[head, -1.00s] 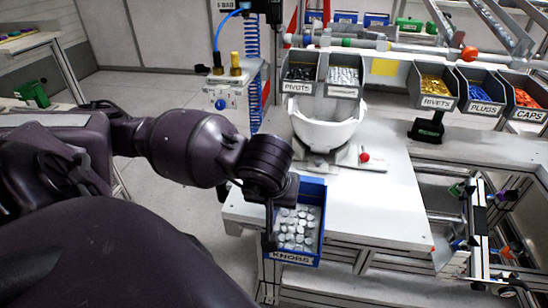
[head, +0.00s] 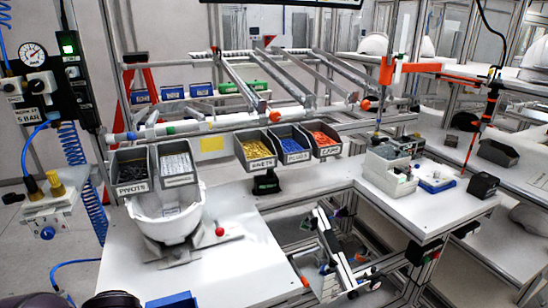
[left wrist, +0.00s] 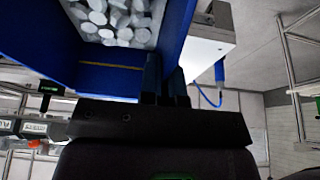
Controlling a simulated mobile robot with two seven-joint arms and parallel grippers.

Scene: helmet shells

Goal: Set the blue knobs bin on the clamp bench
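The blue knobs bin (left wrist: 100,78) holds several pale grey knobs, seen in the left wrist view. In the head view only a strip of the blue bin (head: 172,301) shows at the bottom edge. My left gripper (left wrist: 166,88) is shut on the bin's wall. In the head view only a dark piece of my left arm shows at the bottom left. A white bench (head: 235,265) carries a white helmet shell (head: 168,222). Neither bench is labelled as the clamp bench. My right gripper is not in view.
Bins of rivets (head: 256,150), plugs (head: 290,144) and caps (head: 322,140) hang on a rail above the benches. On the right bench, a grey boxy fixture (head: 390,172), a blue-and-white tray (head: 436,178) and a black box (head: 483,186) leave the front left part clear.

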